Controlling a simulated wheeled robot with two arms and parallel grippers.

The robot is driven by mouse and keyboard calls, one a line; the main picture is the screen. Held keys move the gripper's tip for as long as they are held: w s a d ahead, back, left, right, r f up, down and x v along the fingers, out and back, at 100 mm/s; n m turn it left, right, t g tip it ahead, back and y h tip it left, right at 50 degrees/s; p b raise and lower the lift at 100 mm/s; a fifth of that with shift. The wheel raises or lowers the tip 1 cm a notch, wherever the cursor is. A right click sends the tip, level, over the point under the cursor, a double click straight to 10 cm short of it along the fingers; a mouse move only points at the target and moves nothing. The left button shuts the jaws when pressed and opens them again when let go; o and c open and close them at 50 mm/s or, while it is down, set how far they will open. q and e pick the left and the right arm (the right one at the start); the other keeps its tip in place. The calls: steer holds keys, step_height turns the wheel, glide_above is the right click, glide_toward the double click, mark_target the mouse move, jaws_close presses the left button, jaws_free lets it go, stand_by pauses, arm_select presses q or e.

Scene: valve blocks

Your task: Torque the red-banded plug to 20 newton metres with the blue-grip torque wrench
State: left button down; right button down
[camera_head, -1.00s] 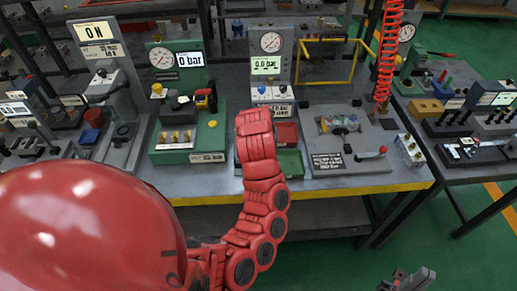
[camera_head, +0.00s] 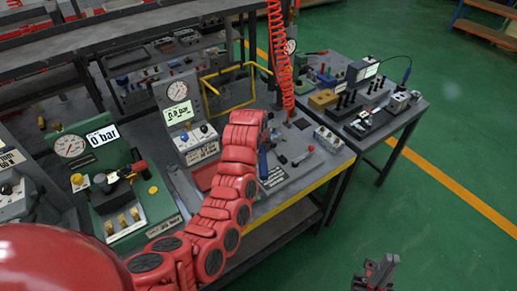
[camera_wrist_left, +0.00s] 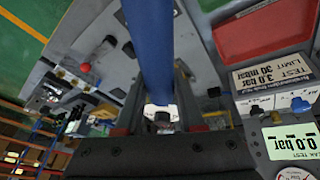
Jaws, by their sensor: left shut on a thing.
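The blue grip of the torque wrench (camera_wrist_left: 157,55) runs from the top of the left wrist view down to between my left gripper's fingers (camera_wrist_left: 158,95). My left gripper is shut on it, with a small white piece at the grip's near end. In the head view, a short upright stretch of the blue grip (camera_head: 263,162) shows beside the end of my red left arm, over the grey plate's left part; the fingers are hidden there. The wrench's head is not visible. My right gripper (camera_head: 375,272) is low at the right; its jaw opening is unclear. I cannot make out the red-banded plug.
The grey plate (camera_head: 300,140) has a red-knobbed lever (camera_head: 310,149). Left of it stand a gauge panel reading 0.0 bar (camera_head: 180,112) and a green rig (camera_head: 125,190). A red coiled hose (camera_head: 278,60) hangs above the bench. Green floor is open at right.

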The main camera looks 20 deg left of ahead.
arm_select(q)
steer(key=shift+s+a+b, duration=0.1)
steer(key=shift+a+b, duration=0.1)
steer(key=shift+b, duration=0.2)
steer(key=shift+f+b, duration=1.15)
steer(key=shift+f, duration=1.15)
steer(key=shift+b, duration=0.5)
steer(key=shift+f+b, duration=0.6)
steer(key=shift+f, duration=0.65)
steer(key=shift+s+a+m+h+b, duration=0.25)
steer(key=shift+a+m, duration=0.2)
steer(key=shift+a, duration=0.15)
steer(key=shift+s+a+m+h+b, duration=0.1)
steer(key=shift+a+m+h+b, duration=0.1)
steer(key=shift+a+m, duration=0.35)
